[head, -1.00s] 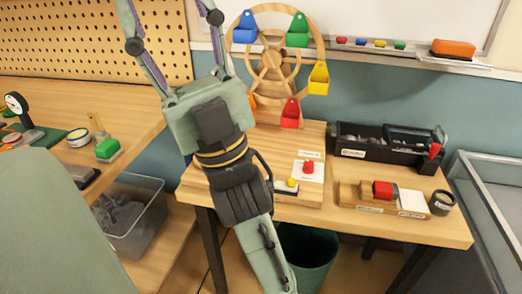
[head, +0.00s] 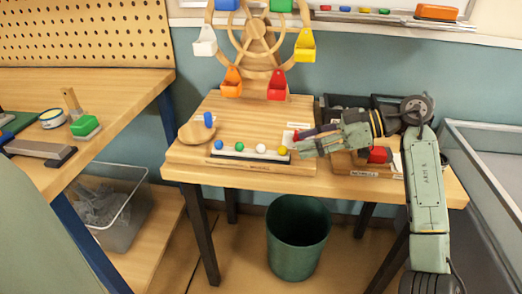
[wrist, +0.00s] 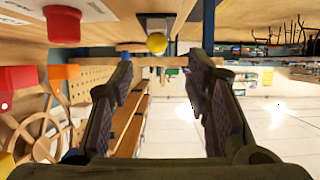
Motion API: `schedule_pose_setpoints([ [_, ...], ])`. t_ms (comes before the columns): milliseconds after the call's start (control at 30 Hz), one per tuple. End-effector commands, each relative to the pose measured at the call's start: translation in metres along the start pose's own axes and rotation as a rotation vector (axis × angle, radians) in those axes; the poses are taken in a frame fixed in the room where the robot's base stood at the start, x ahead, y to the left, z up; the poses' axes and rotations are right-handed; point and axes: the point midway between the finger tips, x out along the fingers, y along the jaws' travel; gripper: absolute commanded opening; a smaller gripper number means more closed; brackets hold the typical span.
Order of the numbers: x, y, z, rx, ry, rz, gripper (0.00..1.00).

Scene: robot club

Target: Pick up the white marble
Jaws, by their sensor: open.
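The white marble (head: 261,148) sits in a row on a dark-and-white rail (head: 249,158) near the front of the wooden board. My gripper (head: 299,144) is open and empty, pointing left, just right of the yellow marble. In the wrist view, the yellow marble (wrist: 156,43) shows between and beyond the fingers (wrist: 160,68). The white marble cannot be made out there.
A wooden wheel with coloured buckets (head: 257,45) stands behind the rail. A wooden spoon-like piece with a blue knob (head: 196,132) is left of it. A red button (wrist: 63,24) is close to my gripper. A black organiser (head: 345,102) is partly behind my arm.

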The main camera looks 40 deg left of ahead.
Motion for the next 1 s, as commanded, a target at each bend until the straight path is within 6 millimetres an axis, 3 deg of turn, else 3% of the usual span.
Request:
schedule_pose_setpoints([
  [200,0.035,-0.001,-0.003,-0.003,0.002,-0.005,0.44],
  [700,0.097,0.003,-0.01,-0.004,0.006,-0.004,0.44],
  [1000,0.103,0.004,-0.009,-0.004,0.004,-0.001,0.44],
])
